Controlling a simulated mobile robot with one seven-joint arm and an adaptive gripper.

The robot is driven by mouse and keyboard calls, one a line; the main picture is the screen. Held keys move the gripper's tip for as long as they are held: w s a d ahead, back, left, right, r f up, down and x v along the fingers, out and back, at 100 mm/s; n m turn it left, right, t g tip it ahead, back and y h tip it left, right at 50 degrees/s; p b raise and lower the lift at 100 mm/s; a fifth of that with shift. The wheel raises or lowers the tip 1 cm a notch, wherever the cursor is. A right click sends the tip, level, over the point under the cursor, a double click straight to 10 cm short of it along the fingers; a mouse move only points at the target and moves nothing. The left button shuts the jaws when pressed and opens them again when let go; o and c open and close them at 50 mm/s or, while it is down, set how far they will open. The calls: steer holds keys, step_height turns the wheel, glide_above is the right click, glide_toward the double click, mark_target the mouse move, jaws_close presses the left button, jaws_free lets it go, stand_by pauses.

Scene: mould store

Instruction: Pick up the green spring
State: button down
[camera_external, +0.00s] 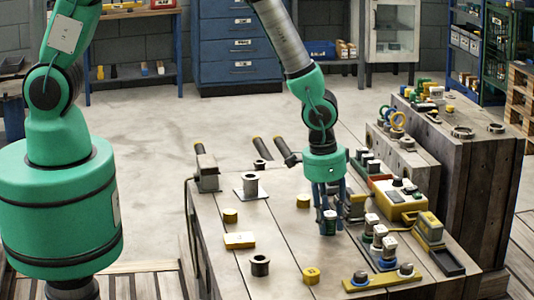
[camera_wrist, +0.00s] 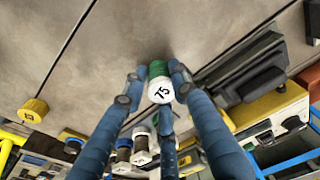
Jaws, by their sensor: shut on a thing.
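The green spring (camera_wrist: 158,69) shows in the wrist view as a green cylinder with a white end marked 75. It stands between the blue fingers of my gripper (camera_wrist: 156,84), which is shut on it. In the external view my gripper (camera_external: 328,222) points straight down at the wooden bench, with the green and white spring (camera_external: 330,214) between its fingers. The fingers hide much of its sides. I cannot tell whether its lower end touches the bench top.
Close on the right are white-capped pieces (camera_external: 389,246), a yellow box (camera_external: 398,203) and a yellow-topped holder (camera_external: 430,227).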

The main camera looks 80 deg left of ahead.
mark_target(331, 214)
steer(key=shift+r, duration=0.15)
steer(key=shift+r, duration=0.6)
step_height(331, 214, up, 2)
steer(key=shift+r+p, duration=0.15)
steer(key=shift+p, duration=0.4)
steer(key=s+a, duration=0.1)
steer(key=s, duration=0.3)
steer(key=s+a+p, duration=0.1)
steer(key=s, duration=0.4)
steer(key=s+r, duration=0.1)
steer(key=s, duration=0.4)
steer(key=shift+s+a+r+p, duration=0.1)
steer(key=shift+s+a+p, duration=0.05)
steer(key=shift+a+p, duration=0.2)
steer(key=shift+s+a, duration=0.15)
steer(key=shift+s, duration=0.55)
steer(key=shift+s, duration=0.1)
